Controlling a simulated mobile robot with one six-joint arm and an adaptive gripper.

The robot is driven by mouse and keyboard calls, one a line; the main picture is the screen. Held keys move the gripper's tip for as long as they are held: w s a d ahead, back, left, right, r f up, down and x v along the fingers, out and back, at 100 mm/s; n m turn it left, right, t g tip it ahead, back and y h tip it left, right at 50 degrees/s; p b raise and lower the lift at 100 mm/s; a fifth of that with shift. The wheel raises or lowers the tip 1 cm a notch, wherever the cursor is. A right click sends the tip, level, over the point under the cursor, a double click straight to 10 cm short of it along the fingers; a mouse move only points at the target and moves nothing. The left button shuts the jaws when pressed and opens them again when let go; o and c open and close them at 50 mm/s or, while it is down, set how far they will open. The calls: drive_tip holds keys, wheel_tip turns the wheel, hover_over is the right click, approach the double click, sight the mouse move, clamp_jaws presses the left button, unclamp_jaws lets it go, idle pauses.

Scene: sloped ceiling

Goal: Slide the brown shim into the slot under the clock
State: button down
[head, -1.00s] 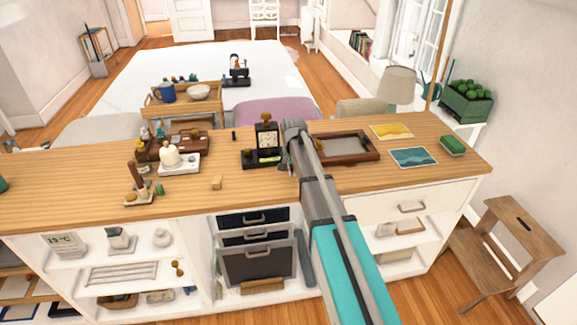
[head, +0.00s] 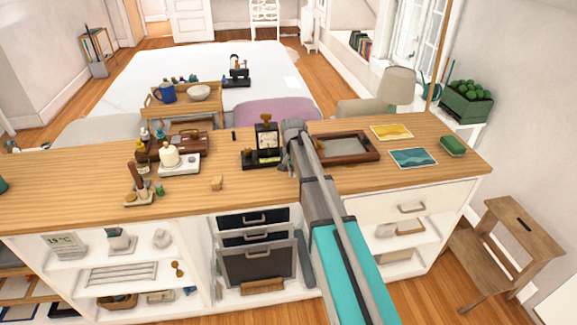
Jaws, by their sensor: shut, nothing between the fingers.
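The black clock (head: 266,136) with a pale face and a brass knob on top stands upright on a dark base (head: 257,160) near the middle of the counter. A yellow-green strip shows low on the base; the slot itself is too small to make out. A small light-brown block (head: 217,183) lies on the counter, left of and nearer than the clock; I cannot tell whether it is the shim. My gripper (head: 285,162) is shut and empty, pointing down just right of the clock base. Whether it touches the base cannot be told.
A brown wooden tray (head: 372,148) lies right of my gripper, with a yellow card (head: 392,132) and a blue card (head: 413,157) beyond it. The counter front (head: 240,190) is mostly clear.

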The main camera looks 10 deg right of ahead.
drive_tip(key=shift+f+b, duration=0.4)
drive_tip(key=shift+f, duration=0.05)
drive_tip(key=shift+f+b, duration=0.9)
drive_tip(key=shift+b, duration=0.05)
drive_tip(key=shift+s, duration=0.1)
drive_tip(key=shift+r, duration=0.2)
idle(0.5)
drive_tip(key=shift+r+p, duration=0.15)
drive_tip(key=shift+p, duration=0.25)
drive_tip(key=shift+s+r+p, duration=0.4)
drive_tip(key=shift+r+p, duration=0.65)
drive_tip(key=shift+s+r+p, duration=0.45)
drive_tip(key=shift+r+p, duration=0.55)
drive_tip(key=shift+s+r+p, duration=0.4)
drive_tip(key=shift+r+p, duration=0.65)
